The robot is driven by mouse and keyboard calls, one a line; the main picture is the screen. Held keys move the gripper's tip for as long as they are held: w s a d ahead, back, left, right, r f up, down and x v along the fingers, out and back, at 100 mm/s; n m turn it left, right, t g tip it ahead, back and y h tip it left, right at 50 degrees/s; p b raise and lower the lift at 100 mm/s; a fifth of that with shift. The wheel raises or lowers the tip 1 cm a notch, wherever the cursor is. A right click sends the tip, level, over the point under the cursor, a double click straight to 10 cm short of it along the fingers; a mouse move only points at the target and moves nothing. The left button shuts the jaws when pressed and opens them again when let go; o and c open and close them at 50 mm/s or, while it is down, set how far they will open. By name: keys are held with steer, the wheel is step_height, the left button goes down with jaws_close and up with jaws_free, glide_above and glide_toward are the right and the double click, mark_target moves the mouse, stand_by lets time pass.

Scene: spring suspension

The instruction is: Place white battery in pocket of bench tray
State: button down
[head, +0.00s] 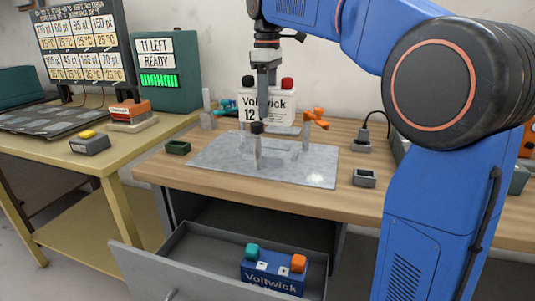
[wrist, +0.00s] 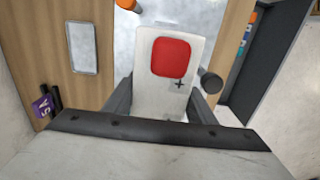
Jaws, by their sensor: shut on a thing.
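The white battery (head: 250,103) marked "Voltwick 12" has a black and a red terminal and is upright at the back of the wooden bench. My gripper (head: 266,88) is above and in front of it, shut on it. In the wrist view the battery's white top (wrist: 150,98), with a red cap and a plus sign, sits between my two fingers (wrist: 160,103). I cannot tell whether its base touches the bench. A flat grey metal sheet (head: 220,160) lies on the bench in front. I cannot make out the tray's pocket clearly.
An upright post (head: 257,150) with a black top stands on the sheet. Below, an open drawer (head: 165,255) holds a blue battery (head: 270,275). A yellow side table (head: 85,165) stands left.

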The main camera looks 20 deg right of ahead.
steer(key=shift+f, duration=5.15)
steer(key=shift+f, duration=0.1)
steer(key=c, duration=0.8)
jaws_free()
step_height(320, 180, up, 12)
steer(key=shift+r, duration=0.1)
steer(key=shift+s, duration=0.15)
